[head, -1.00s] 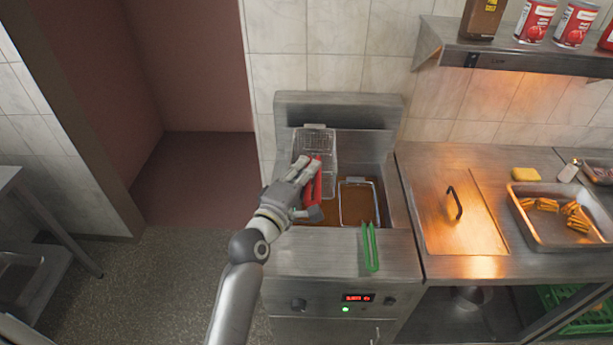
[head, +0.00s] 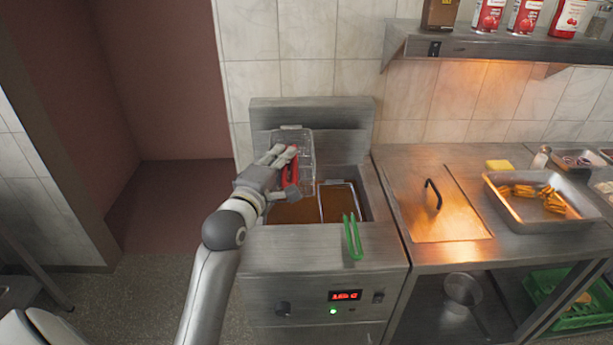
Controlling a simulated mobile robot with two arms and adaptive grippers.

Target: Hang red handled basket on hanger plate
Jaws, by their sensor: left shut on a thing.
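The red handled basket (head: 306,150) is a wire mesh basket above the left part of the fryer. My left gripper (head: 282,163) is shut on its red handle (head: 290,168), and my fingers hide part of it. The basket is near the fryer's raised back panel (head: 312,112), which is the likely place of the hanger plate; I cannot tell whether the basket touches it. A second basket with a green handle (head: 352,237) sits in the right part of the fryer. My right gripper is not in view.
Brown oil (head: 296,211) fills the fryer well. To the right are a steel counter with a black-handled lid (head: 440,215) and a tray of fries (head: 500,208). A shelf (head: 480,42) with bottles and cans hangs above the counter.

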